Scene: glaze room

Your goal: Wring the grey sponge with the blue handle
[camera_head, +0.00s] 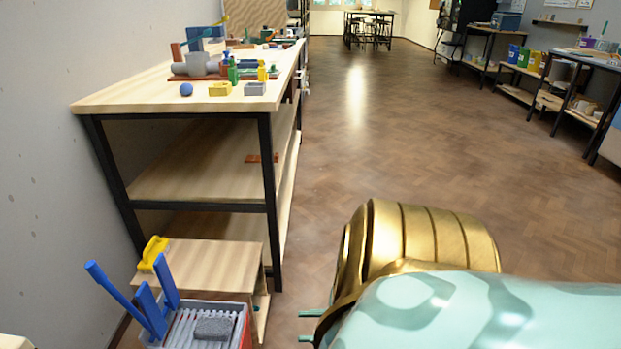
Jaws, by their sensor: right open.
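A grey sponge (214,328) lies on the pale slatted top of a mop-bucket-like wringer (240,326) at the bottom left. Blue bars rise from the wringer's left side; the long slanted one looks like the blue handle (112,286). It leans up and to the left. My right gripper (307,326) shows only as two thin teal fingertips, apart and with nothing seen between them. It is right of the wringer and does not touch it. My gold and teal right arm hides the rest of it. My left gripper is not seen.
A low wooden stand (215,265) with a yellow handle-shaped piece (153,253) stands just behind the wringer. A tall workbench (130,98) with small coloured objects rises behind it, along the left wall. The wooden floor (400,160) is clear ahead; shelves line the right.

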